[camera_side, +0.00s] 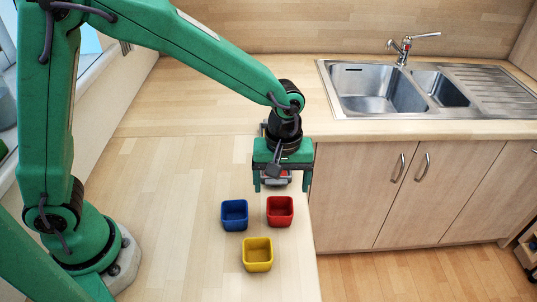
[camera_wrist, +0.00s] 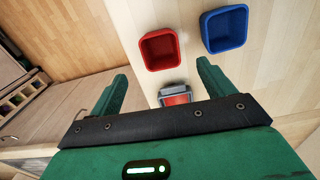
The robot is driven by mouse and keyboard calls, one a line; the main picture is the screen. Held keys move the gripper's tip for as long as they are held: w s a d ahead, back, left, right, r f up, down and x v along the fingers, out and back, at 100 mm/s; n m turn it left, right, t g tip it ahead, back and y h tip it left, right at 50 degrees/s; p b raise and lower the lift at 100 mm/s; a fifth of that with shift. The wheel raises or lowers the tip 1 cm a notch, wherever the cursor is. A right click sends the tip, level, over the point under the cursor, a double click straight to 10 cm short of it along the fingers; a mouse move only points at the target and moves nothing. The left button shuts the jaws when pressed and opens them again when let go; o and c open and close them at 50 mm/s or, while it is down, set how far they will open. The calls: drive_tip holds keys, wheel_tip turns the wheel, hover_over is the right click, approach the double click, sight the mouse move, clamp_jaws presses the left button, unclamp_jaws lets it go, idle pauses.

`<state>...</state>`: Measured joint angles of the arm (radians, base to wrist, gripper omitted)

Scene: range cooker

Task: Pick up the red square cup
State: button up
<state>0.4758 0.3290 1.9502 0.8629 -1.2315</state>
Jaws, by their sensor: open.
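The red square cup (camera_side: 280,212) stands upright and empty on the wooden counter near its right edge. In the wrist view the red cup (camera_wrist: 160,48) is just beyond the fingertips. My gripper (camera_side: 281,187) is open, fingers pointing down, behind the red cup in the side view and apart from it. Its two green fingers (camera_wrist: 162,72) also show in the wrist view. No cup is between them.
A blue square cup (camera_side: 235,215) stands left of the red one, and a yellow one (camera_side: 257,254) in front. A grey container with a red inside (camera_wrist: 176,97) lies under my gripper. The counter edge is close on the right. A sink (camera_side: 375,90) is behind.

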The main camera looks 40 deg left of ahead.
sight(280, 199)
drive_tip(key=shift+s+f, duration=0.1)
drive_tip(key=shift+f, duration=3.8)
drive_tip(key=c, duration=1)
drive_tip(key=shift+c, duration=0.2)
drive_tip(key=shift+r, duration=0.15)
drive_tip(key=shift+r, duration=0.9)
wheel_tip(280, 199, up, 2)
drive_tip(key=shift+s+d+r, duration=0.1)
drive_tip(key=shift+r, duration=0.1)
drive_tip(key=s+d+r, duration=0.6)
drive_tip(key=s, duration=0.3)
drive_tip(key=shift+s+r, duration=0.3)
drive_tip(key=shift+s, duration=0.1)
